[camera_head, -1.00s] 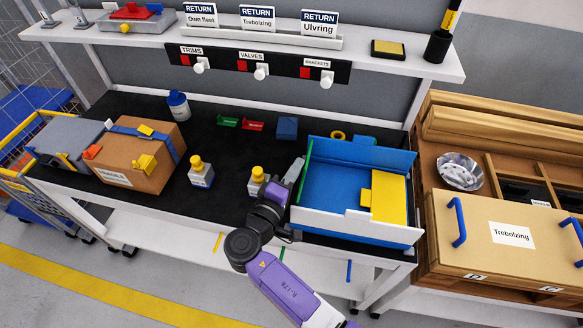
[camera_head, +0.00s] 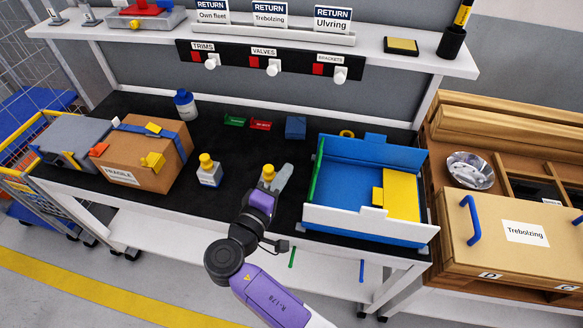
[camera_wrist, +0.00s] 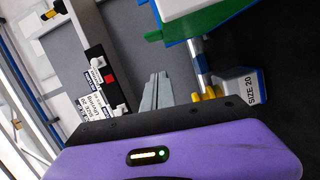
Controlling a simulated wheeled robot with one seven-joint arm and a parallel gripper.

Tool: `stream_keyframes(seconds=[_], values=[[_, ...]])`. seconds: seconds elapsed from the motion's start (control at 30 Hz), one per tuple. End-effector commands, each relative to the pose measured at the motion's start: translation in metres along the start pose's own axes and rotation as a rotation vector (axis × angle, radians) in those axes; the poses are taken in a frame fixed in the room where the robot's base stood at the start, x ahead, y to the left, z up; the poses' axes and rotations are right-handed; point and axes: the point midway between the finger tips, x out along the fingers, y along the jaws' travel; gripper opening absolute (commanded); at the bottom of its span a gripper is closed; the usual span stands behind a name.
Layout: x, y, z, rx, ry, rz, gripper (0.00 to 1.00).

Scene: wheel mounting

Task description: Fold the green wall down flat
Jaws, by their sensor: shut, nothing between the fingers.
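The green wall (camera_head: 318,170) is a thin strip standing upright along the left side of the blue-floored box (camera_head: 345,185). In the wrist view a green panel (camera_wrist: 210,27) shows at the top, beside white and blue parts. My gripper (camera_head: 286,172) is left of the green wall, with a gap of dark tabletop between them. Its grey fingers (camera_wrist: 156,92) are shut together with nothing between them. They do not touch the green wall.
Another bottle (camera_head: 208,172) stands further left. A yellow block (camera_head: 401,195) fills the box's right side. Small green and red parts and a blue block (camera_head: 295,127) lie behind.

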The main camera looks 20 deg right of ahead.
Motion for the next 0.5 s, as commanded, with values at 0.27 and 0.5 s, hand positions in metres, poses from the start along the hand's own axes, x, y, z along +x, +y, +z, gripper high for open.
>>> stream_keyframes(seconds=[0.27, 0.5], values=[[-0.044, -0.002, 0.000, 0.000, 0.001, -0.001, 0.00], [-0.044, 0.000, 0.008, 0.091, -0.002, -0.041, 0.29]])
